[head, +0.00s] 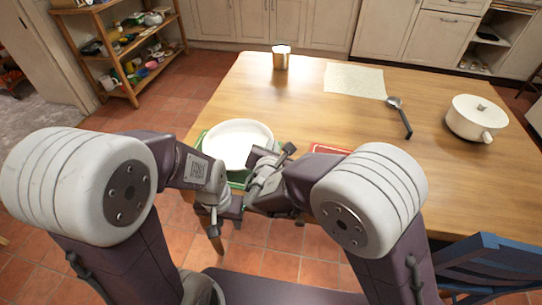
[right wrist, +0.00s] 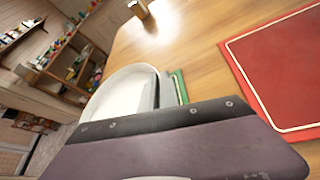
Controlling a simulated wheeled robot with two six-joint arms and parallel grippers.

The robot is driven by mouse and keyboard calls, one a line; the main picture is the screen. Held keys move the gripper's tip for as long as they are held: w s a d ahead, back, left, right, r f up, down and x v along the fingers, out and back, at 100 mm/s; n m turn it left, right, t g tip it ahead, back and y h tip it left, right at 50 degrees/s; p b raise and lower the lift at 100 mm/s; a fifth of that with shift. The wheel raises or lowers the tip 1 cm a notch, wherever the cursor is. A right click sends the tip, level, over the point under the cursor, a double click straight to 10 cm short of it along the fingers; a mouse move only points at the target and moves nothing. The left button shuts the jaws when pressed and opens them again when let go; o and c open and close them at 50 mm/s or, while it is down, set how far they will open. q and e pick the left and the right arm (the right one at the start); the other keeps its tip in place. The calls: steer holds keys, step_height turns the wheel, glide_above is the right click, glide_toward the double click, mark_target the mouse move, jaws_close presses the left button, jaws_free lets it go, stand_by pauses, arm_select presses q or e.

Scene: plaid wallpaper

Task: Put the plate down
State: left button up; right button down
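A white round plate (head: 238,140) is over a green mat (head: 238,179) at the table's near left edge. In the right wrist view the plate (right wrist: 122,92) shows with a strip of the green mat (right wrist: 181,86) beside it. My right gripper (head: 276,160) is at the plate's near right rim, and a dark finger part stands in front of the plate in the wrist view. My left gripper (head: 217,207) is below the plate's near left side, by the table edge. The fingertips of both are partly hidden, so I cannot tell whether either grips the plate.
A red mat (right wrist: 280,70) lies right of the plate. A blue chair (head: 488,265) stands at the near right.

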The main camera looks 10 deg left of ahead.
step_height(320, 180, down, 4)
steer(key=shift+r+b, duration=0.25)
steer(key=shift+b, duration=0.45)
steer(key=shift+f, duration=0.25)
steer(key=shift+f, duration=0.1)
steer(key=c, duration=1.6)
jaws_free()
